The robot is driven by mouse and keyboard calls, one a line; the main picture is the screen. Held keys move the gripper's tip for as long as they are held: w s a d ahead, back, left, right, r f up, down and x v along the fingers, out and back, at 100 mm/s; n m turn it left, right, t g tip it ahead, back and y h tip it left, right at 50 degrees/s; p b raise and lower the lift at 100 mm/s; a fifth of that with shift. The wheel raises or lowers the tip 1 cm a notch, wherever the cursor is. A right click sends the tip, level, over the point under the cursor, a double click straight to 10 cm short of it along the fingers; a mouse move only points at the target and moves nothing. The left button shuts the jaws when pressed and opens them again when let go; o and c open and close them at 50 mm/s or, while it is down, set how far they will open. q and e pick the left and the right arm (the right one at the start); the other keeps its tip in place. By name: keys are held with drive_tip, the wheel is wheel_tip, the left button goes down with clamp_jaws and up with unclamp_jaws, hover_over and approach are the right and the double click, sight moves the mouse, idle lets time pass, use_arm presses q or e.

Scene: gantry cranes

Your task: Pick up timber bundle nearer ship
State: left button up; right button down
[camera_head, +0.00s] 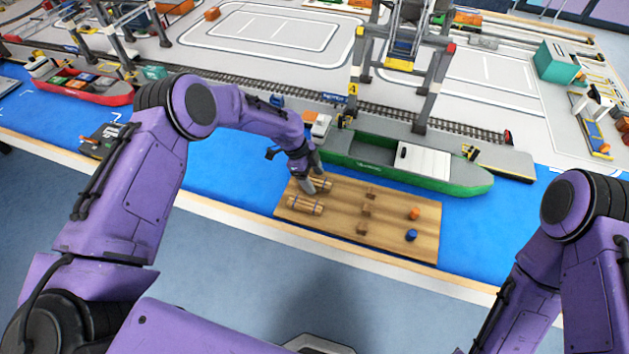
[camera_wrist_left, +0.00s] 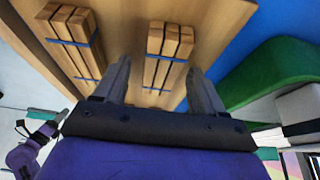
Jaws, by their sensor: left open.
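Two timber bundles lie on a wooden board (camera_head: 335,225). The one nearer the ship (camera_head: 322,182) is partly hidden by my left gripper (camera_head: 308,186); the other bundle (camera_head: 304,205) lies nearer the front edge. In the left wrist view, my open left gripper (camera_wrist_left: 160,68) has one finger on each side of the nearer bundle (camera_wrist_left: 167,52), with gaps beside it; I cannot tell the height gap. The farther bundle (camera_wrist_left: 72,40) is outside the fingers, at left. The green ship (camera_head: 400,165) lies just beyond the board. My right gripper is out of view.
Small wooden blocks (camera_head: 366,210), an orange piece (camera_head: 414,214) and a blue piece (camera_head: 411,235) stand on the board's right part. A gantry crane (camera_head: 440,85) straddles the rails behind the ship. A red ship (camera_head: 90,88) lies at left. Blue water area (camera_head: 230,175) is open left of the board.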

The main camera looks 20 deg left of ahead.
use_arm(q)
drive_tip(key=shift+f, duration=0.1)
drive_tip(key=shift+c, duration=1)
drive_tip(key=c, duration=1)
drive_tip(key=shift+o, duration=0.2)
